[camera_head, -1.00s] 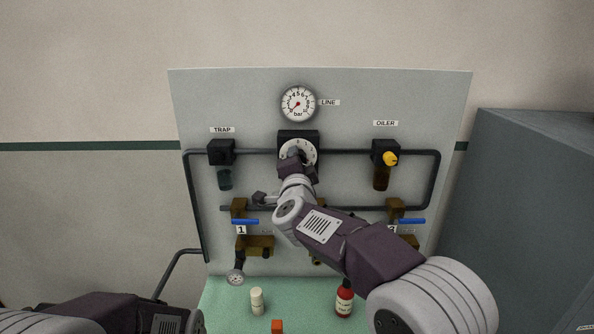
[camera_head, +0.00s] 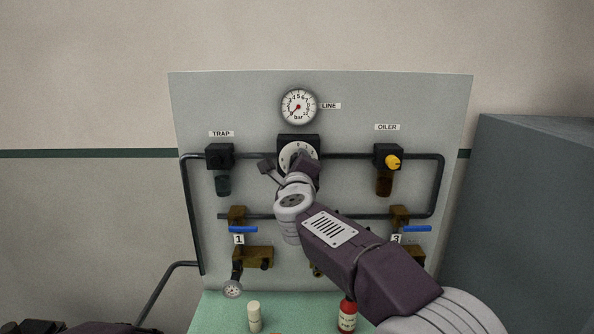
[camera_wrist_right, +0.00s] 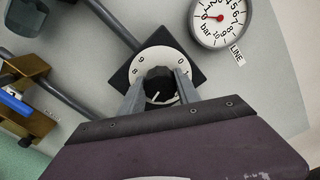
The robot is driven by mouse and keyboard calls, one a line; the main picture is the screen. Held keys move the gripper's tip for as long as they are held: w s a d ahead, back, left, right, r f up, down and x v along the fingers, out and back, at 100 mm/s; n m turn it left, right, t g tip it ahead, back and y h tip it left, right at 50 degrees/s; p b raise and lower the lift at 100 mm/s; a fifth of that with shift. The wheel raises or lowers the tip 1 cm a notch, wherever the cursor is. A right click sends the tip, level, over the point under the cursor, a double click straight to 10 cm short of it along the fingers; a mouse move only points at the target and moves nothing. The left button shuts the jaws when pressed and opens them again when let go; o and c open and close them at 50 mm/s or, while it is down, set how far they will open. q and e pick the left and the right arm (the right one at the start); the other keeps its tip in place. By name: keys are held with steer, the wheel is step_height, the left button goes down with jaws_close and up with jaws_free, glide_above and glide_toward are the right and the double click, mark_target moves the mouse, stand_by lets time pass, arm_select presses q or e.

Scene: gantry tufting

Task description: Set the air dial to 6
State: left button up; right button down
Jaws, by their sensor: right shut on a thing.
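The air dial is a white numbered disc (camera_head: 289,152) on a black square block (camera_head: 285,139), in the middle of the grey panel. In the right wrist view the disc (camera_wrist_right: 152,60) carries a round black knob (camera_wrist_right: 158,80) with a white mark pointing toward the gripper side. The numeral at that mark is hidden. My right gripper (camera_wrist_right: 158,90) has one finger on each side of the knob and is shut on it. In the head view my wrist covers the knob and the disc's lower right. My left gripper is out of view.
A LINE gauge (camera_head: 298,106) above the dial has its red needle near the low end. Blue valve handles (camera_head: 243,229), a white bottle (camera_head: 254,317) and a red bottle (camera_head: 347,317) are lower.

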steer(key=shift+f+m+b, duration=0.4)
steer(key=shift+m+b, duration=0.05)
steer(key=shift+m, duration=1.05)
steer(key=c, duration=1.3)
jaws_free()
steer(key=o, duration=0.4)
steer(key=shift+r, duration=0.1)
steer(key=shift+s+r, duration=0.1)
steer(key=shift+r, duration=0.1)
steer(key=s+b, duration=0.3)
steer(key=s, duration=0.6)
